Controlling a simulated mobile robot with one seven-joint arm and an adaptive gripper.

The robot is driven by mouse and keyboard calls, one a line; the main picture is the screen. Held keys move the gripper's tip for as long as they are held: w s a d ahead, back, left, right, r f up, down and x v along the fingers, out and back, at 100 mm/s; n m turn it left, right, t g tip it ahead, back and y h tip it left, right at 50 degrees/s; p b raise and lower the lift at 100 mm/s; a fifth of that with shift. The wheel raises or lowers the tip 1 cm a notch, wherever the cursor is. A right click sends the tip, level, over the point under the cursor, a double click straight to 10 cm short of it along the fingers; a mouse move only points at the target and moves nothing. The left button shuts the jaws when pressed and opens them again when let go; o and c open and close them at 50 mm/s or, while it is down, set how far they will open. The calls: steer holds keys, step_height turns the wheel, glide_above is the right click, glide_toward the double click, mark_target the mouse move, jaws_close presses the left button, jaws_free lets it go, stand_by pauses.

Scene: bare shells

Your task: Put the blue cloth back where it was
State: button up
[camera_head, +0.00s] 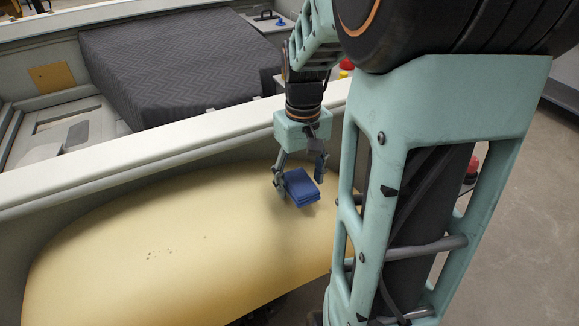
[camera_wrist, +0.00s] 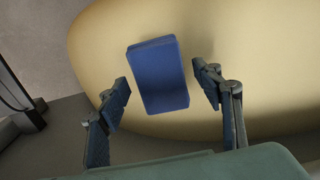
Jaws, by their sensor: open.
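The blue cloth (camera_head: 301,187) is a small folded block. It lies on the rounded yellow surface (camera_head: 150,240), near that surface's right end. In the wrist view the cloth (camera_wrist: 159,76) lies slightly tilted in front of and partly between my two fingers. My gripper (camera_head: 300,178) is open around the cloth, with one finger to each side. In the wrist view the fingertips of my gripper (camera_wrist: 162,85) show gaps to the cloth on both sides. I cannot tell how far above the yellow surface the fingertips are.
A pale wall ledge (camera_head: 170,146) runs behind the yellow surface. Beyond it stands a bed-like block with a dark grey patterned cover (camera_head: 180,65). Small dark specks (camera_head: 165,253) mark the yellow surface. Its middle and left are clear. Concrete floor (camera_head: 525,220) shows at right.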

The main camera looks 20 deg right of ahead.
mark_target(300, 180)
step_height(300, 180, up, 12)
steer(key=shift+p, duration=0.4)
steer(key=shift+w, duration=0.1)
